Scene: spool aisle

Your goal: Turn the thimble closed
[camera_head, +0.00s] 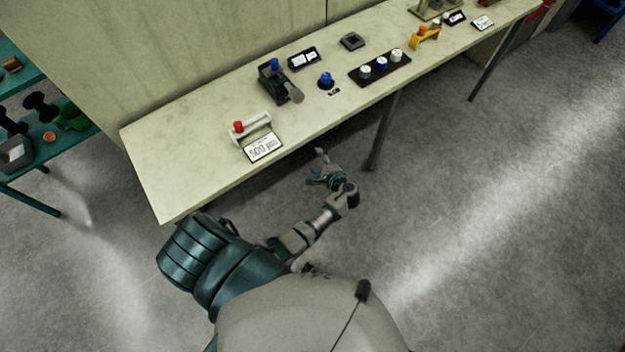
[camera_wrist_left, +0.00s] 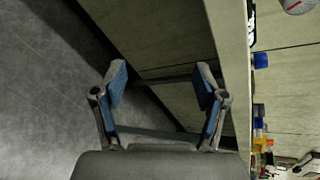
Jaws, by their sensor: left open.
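My left gripper (camera_head: 322,170) is open and empty in front of the bench's front edge, below the bench top in the head view. In the left wrist view its two blue-padded fingers (camera_wrist_left: 162,82) stand apart with nothing between them. I cannot tell for sure which part is the thimble. Candidates on the bench are a dark device (camera_head: 279,82) with a blue knob and a grey round end, a pale bracket (camera_head: 252,131) with a red knob, and a yellow bracket (camera_head: 426,35) with an orange knob. My right gripper is not in view.
The long pale bench (camera_head: 190,165) also holds a black strip (camera_head: 379,70) with three knobs, a separate blue knob (camera_head: 326,80) and a white label card (camera_head: 263,148). A bench leg (camera_head: 384,130) stands near my gripper. A green shelf (camera_head: 60,140) is at left. The floor at right is clear.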

